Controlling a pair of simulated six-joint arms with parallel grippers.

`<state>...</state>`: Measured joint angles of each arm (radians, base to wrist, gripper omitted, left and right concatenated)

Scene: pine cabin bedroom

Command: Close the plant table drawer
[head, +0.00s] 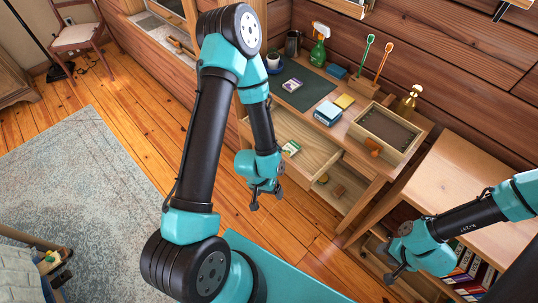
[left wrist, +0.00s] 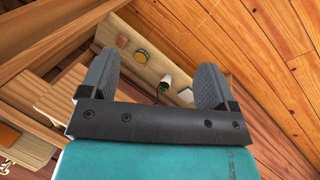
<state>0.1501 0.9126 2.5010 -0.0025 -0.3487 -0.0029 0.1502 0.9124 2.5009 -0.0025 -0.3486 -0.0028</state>
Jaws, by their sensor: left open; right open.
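The plant table (head: 352,155) stands against the log wall, with its drawer (head: 306,160) pulled out. My right gripper (head: 378,266) is open near the shelf unit at the right.
The tabletop carries a dark green mat (head: 303,88), a wooden tray (head: 413,144), a blue box (head: 328,112), a green spray bottle (head: 320,46) and a brass sprayer (head: 408,101). A shelf unit with books (head: 466,262) stands at right.

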